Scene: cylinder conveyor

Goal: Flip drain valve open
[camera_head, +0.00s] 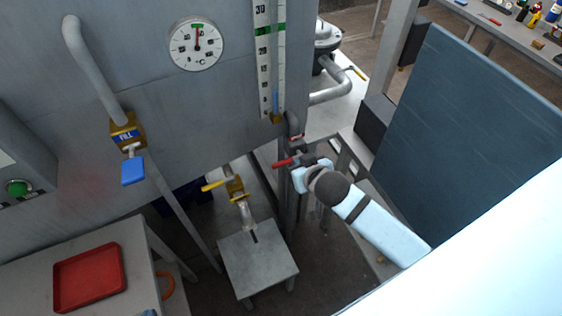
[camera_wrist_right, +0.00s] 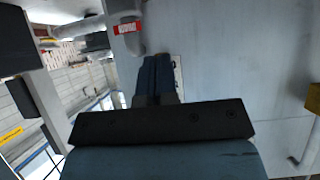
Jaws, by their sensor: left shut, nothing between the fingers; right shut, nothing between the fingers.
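A red-handled valve (camera_head: 286,163) sits on the pipe at the tank's lower right corner in the head view, its lever pointing left. A red tag with white lettering (camera_wrist_right: 127,28) is on a grey pipe in the right wrist view; I take this as the drain valve, though the lettering is too small to read surely. My right gripper (camera_head: 302,168) is right beside the red lever; whether it touches cannot be told. In the right wrist view its dark fingers (camera_wrist_right: 155,62) are shut and empty, below and right of the tag. My left gripper is not in view.
A yellow-handled brass valve (camera_head: 235,188) hangs above a grey stool (camera_head: 257,262). A blue-handled valve tagged FILL (camera_head: 128,135) is further left. A red tray (camera_head: 88,278) lies on the left table. Grey frame posts stand close to my right gripper. A dark panel (camera_head: 465,120) fills the right.

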